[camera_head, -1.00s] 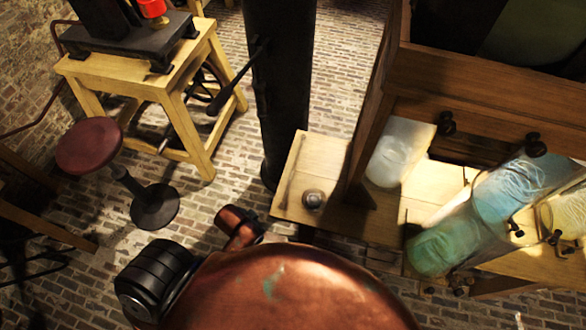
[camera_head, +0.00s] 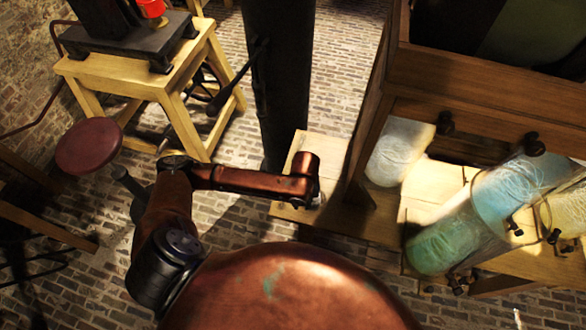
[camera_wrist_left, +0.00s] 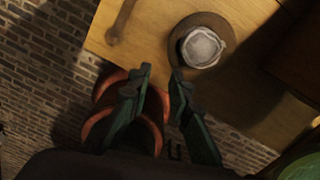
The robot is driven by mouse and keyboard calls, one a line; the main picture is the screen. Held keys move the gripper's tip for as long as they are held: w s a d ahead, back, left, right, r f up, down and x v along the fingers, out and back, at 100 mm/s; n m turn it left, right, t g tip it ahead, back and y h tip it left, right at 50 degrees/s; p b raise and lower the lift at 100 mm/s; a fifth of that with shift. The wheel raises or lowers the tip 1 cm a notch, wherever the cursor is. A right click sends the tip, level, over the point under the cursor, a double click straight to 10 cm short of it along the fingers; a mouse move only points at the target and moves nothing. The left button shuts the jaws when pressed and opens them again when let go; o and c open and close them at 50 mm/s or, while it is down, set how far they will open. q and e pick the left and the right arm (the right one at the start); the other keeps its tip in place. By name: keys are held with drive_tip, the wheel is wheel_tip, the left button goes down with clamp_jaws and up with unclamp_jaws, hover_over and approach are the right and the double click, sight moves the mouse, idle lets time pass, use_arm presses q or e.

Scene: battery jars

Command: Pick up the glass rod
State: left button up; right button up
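A thin brownish rod (camera_wrist_left: 121,20), which looks like the glass rod, lies on the pale wooden tabletop (camera_wrist_left: 155,25) near its left edge in the left wrist view. Its far end runs out of that picture. My left gripper (camera_wrist_left: 161,70) is open and empty, with a clear gap between its dark fingertips. The fingertips appear just off the tabletop's near edge, apart from the rod, which lies up and to the left. In the head view my left arm reaches over the tabletop (camera_head: 318,150) and hides its fingers. My right gripper is not in view.
A small pale-capped round object (camera_wrist_left: 200,47) on a dark disc stands right of the rod. A black column (camera_head: 278,80) rises behind. A red stool (camera_head: 90,146) stands left.

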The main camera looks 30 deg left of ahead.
use_arm(q)
drive_tip(key=w+a+r+m+y, duration=0.2)
drive_tip(key=a+m, duration=0.1)
drive_tip(key=a, duration=0.4)
drive_tip(key=shift+g, duration=0.4)
drive_tip(key=f, duration=0.2)
drive_tip(key=f+b, duration=0.1)
drive_tip(key=f, duration=0.2)
drive_tip(key=a+f+b, duration=0.1)
drive_tip(key=f, duration=0.1)
drive_tip(key=shift+a+f, duration=0.1)
drive_tip(key=shift+f, duration=0.05)
drive_tip(key=shift+s, duration=0.1)
clamp_jaws()
